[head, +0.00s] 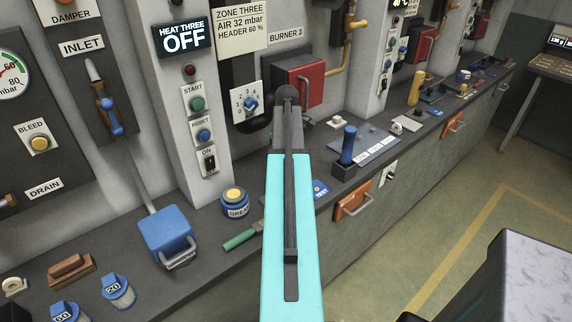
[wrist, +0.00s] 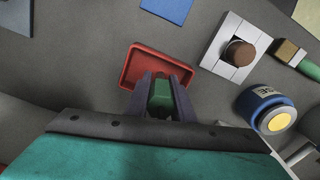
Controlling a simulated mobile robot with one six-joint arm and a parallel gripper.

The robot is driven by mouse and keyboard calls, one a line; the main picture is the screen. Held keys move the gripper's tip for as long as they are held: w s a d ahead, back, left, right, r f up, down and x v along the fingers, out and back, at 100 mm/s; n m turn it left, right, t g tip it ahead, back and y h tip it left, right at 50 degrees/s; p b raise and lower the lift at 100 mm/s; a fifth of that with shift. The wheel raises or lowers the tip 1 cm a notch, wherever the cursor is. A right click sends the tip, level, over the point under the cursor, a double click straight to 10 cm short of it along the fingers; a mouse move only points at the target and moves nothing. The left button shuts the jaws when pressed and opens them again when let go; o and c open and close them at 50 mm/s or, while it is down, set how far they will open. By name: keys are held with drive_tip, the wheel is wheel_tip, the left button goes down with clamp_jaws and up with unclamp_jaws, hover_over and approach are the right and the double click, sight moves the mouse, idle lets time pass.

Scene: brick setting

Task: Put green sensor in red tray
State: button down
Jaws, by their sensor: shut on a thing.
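My gripper (wrist: 162,84) shows in the wrist view, its two dark fingers shut on the green sensor (wrist: 161,97). The red tray (wrist: 133,66) is a shallow open tray on the dark bench, just beyond the fingertips. The fingers and the sensor overlap its near side in the picture; I cannot tell how high they are above it. The part of the tray behind the fingers is hidden. In the head view my turquoise arm covers the middle, and the gripper, the sensor and the tray cannot be made out.
A blue grease tin with a yellow top (wrist: 268,110) stands right of the tray, beside a white block with a brown knob (wrist: 238,50). A green-handled brush (head: 241,240) and a blue box (head: 165,236) are on the bench. Bare bench lies left of the tray.

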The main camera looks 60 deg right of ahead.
drive_tip(key=shift+w+d+p, duration=0.3)
drive_tip(key=shift+w+d, duration=0.2)
drive_tip(key=shift+w, duration=0.2)
drive_tip(key=shift+s+a+f+p, duration=0.1)
drive_tip(key=shift+f+p, duration=0.15)
drive_tip(key=shift+f, duration=0.25)
drive_tip(key=shift+s+a+f+p, duration=0.1)
drive_tip(key=shift+f+p, duration=0.1)
drive_tip(key=shift+f, duration=1.1)
drive_tip(key=shift+f, duration=0.15)
drive_tip(key=c, duration=1.5)
unclamp_jaws()
drive_tip(key=shift+c, duration=0.2)
wheel_tip(320, 180, up, 12)
drive_tip(key=b, duration=0.2)
